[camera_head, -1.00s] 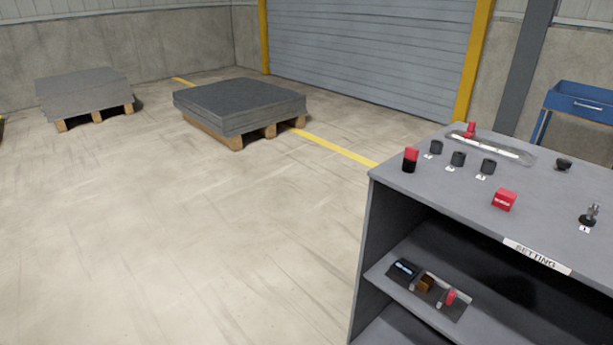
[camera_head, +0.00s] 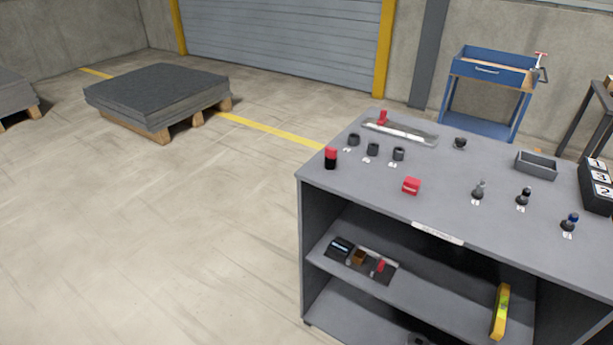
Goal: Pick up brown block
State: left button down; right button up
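A small brown block (camera_head: 358,257) sits on a dark mat (camera_head: 380,273) on the middle shelf of the grey workbench (camera_head: 330,185), near the shelf's left end. A dark device with a light display (camera_head: 339,248) lies to its left, and a silver and red tool (camera_head: 380,264) lies to its right. The block is small in the picture, and its exact shape is hard to tell. Neither of my grippers shows in the head view.
The bench top holds a red block (camera_head: 411,186), a red and black cylinder (camera_head: 331,158), several small dark parts and a grey tray (camera_head: 536,165). A yellow level (camera_head: 501,312) lies on the shelf at right. A blue cart (camera_head: 487,88) stands behind.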

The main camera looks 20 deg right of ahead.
aim_at(359, 255)
jog(key=z, duration=0.5)
jog(key=k+j+z, duration=0.1)
jog(key=z, duration=0.3)
jog(key=k+j+z, duration=0.1)
jog(key=z, duration=0.3)
jog(key=k+j+z, duration=0.1)
jog(key=z, duration=0.3)
jog(key=k+j+z, duration=0.15)
jog(key=z, duration=0.25)
